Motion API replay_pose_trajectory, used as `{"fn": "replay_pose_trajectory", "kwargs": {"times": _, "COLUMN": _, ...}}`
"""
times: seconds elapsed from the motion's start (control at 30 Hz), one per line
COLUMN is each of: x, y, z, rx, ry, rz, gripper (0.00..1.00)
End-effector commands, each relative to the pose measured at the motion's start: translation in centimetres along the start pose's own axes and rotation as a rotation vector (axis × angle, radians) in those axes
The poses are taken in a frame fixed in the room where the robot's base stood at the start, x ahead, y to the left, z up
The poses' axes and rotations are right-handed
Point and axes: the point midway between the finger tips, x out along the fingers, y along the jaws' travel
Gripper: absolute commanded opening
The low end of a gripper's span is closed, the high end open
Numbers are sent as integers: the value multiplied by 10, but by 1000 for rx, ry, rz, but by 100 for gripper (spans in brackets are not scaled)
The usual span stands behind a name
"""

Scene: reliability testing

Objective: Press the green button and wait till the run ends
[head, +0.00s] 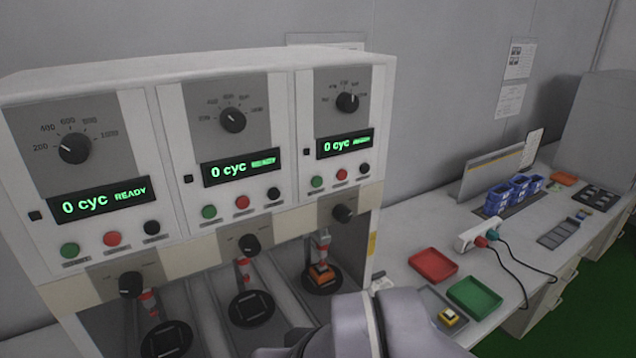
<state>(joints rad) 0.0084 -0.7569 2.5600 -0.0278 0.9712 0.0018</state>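A light test machine has three side-by-side stations, each with a green, a red and a black button. The green buttons are the left one (70,250), the middle one (209,212) and the right one (317,182). The left display (98,199), middle display (240,167) and right display (345,144) each read 0 cyc; READY is legible on the left, blurrier on the others. An orange and dark piece (321,273) sits under the right station's plunger; the other two round fixtures look empty. My grey arm shows at the bottom centre; my gripper is not in view.
Dials (75,149) and lower knobs (131,284) project from the machine.

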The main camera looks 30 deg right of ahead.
Motion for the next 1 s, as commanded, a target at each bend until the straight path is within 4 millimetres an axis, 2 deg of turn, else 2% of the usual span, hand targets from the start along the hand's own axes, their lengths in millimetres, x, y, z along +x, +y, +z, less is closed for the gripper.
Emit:
{"fn": "replay_pose_trajectory", "kwargs": {"times": 0.03, "x": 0, "y": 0, "z": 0, "rx": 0, "ry": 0, "rz": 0, "gripper": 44}}
{"fn": "replay_pose_trajectory", "kwargs": {"times": 0.2, "x": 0, "y": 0, "z": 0, "rx": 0, "ry": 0, "rz": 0, "gripper": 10}}
{"fn": "replay_pose_trajectory", "kwargs": {"times": 0.27, "x": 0, "y": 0, "z": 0, "rx": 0, "ry": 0, "rz": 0, "gripper": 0}}
{"fn": "replay_pose_trajectory", "kwargs": {"times": 1.0, "x": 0, "y": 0, "z": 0, "rx": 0, "ry": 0, "rz": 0, "gripper": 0}}
